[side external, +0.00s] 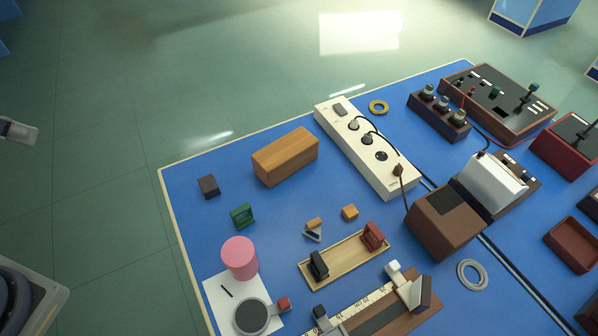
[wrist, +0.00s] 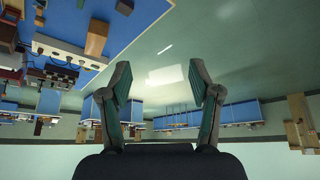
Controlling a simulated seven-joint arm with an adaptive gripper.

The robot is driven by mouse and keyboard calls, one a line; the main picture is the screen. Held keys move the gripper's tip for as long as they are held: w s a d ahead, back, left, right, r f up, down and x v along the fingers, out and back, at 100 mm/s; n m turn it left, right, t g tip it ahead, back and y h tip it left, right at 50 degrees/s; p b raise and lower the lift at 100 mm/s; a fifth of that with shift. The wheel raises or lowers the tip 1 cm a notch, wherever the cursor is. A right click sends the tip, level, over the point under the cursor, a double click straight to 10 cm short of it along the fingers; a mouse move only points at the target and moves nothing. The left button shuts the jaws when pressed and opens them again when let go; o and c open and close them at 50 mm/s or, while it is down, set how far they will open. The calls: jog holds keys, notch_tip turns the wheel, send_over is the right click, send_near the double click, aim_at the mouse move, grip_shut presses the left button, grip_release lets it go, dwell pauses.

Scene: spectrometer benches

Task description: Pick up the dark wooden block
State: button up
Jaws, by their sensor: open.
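The dark wooden block (side external: 208,187) is a small dark brown cube on the blue bench top, near its left corner in the side view. In the wrist view a small dark block (wrist: 125,6), apparently the same one, shows at the top edge, partly cut off. My gripper (wrist: 160,85) is open, with its two fingers spread apart and nothing between them. It points across the room, away from the block, and is not over the bench. In the side view only a grey part of my arm or gripper shows at the left edge.
A larger light-brown wooden block (side external: 286,157) lies right of the dark block, and a green piece (side external: 242,215) is below it. A pink cylinder (side external: 240,257) stands closer to the front. A white power strip (side external: 390,182) is farther right. The bench around the dark block is clear.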

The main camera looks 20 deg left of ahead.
jog(key=shift+o, duration=1.3)
